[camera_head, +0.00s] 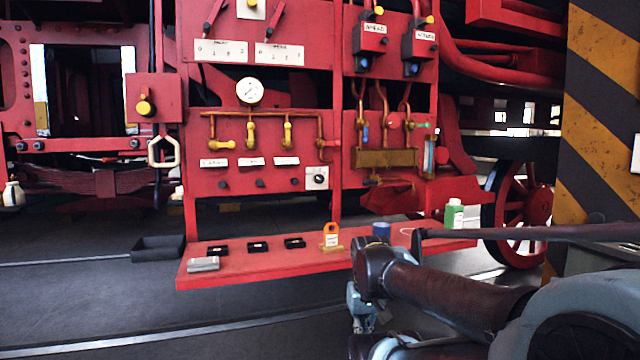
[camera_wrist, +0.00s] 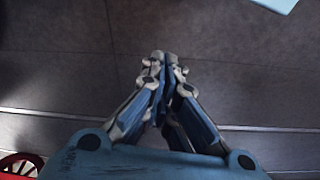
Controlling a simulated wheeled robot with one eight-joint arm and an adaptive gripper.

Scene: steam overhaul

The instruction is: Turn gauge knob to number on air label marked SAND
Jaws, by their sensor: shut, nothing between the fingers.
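A small dark round knob on a white square plate (camera_head: 317,178) sits low on the red panel (camera_head: 270,190) in the head view; I take it for the gauge knob. Its pointer setting is too small to read. Three white labels hang left of it: a left label (camera_head: 214,162), a middle label (camera_head: 254,161) and a right label (camera_head: 286,160). Their print is too small to read, so I cannot tell which says SAND. My gripper (camera_wrist: 163,58) is shut and empty, pointing at the grey floor. In the head view it hangs low, right of centre, well apart from the panel.
A white gauge (camera_head: 249,91) sits above copper pipes with yellow-handled valves. A red shelf (camera_head: 220,272) juts out below the panel, bearing black boxes, an orange padlock-shaped item (camera_head: 331,236), a blue cup and a green bottle (camera_head: 454,214). A striped post (camera_head: 605,110) stands at right. Floor at left is largely clear.

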